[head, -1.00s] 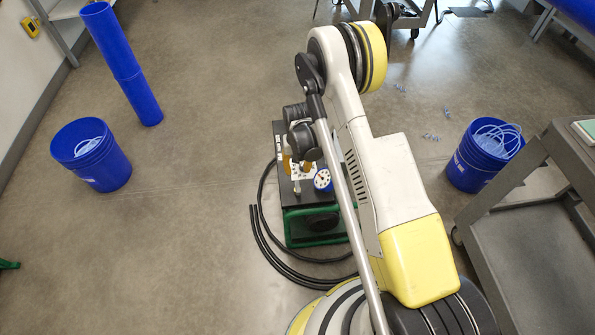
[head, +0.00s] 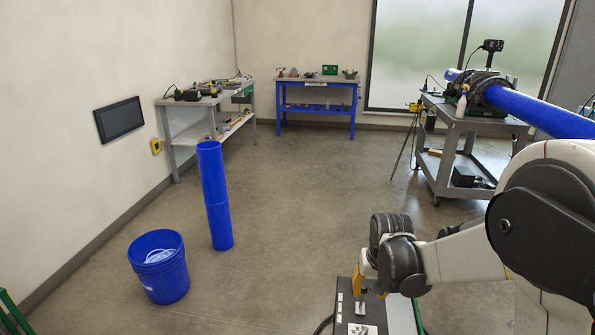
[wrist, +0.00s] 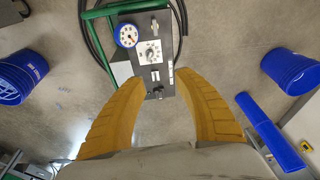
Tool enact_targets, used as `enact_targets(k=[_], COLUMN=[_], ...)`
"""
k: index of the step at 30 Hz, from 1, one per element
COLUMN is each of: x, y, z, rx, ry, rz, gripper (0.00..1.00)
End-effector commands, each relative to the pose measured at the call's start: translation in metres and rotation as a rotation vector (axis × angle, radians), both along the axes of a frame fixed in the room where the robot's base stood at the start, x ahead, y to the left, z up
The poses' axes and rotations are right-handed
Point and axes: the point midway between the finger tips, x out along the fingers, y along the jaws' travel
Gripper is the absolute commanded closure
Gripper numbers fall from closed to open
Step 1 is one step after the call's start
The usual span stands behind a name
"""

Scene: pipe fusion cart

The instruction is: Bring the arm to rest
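My gripper shows in the wrist view (wrist: 159,78) with its two yellow fingers apart and nothing between them. In the head view my arm reaches in from the lower right, and the gripper (head: 362,285) hangs pointing down, partly hidden by my wrist. Beneath it is a black-topped control unit (head: 346,312). In the wrist view this unit (wrist: 165,72) shows a dial gauge, a knob and a green frame. It lies beyond the fingertips; I cannot tell the exact gap.
A blue bucket (head: 160,270) and an upright blue pipe (head: 216,200) stand on the floor at left. A grey cart (head: 455,185) carrying a clamped blue pipe (head: 545,112) stands at right. A blue bench (head: 318,112) is at the back. The middle floor is clear.

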Motion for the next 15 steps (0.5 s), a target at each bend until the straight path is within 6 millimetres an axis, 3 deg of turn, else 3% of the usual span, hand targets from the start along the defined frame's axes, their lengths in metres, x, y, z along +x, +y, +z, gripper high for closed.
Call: enact_targets(k=[1,6,9,15], x=[-0.013,-0.056,-0.085,-0.146], y=[0.000,0.000,0.000,0.000], z=[0.023,0.084,0.111,0.145], rx=[-0.002,-0.007,-0.012,-0.022], ry=[-0.023,-0.108,-0.159,-0.259], rz=[0.006,0.025,0.037,0.060], gripper=[0.62,0.62,0.62,0.62])
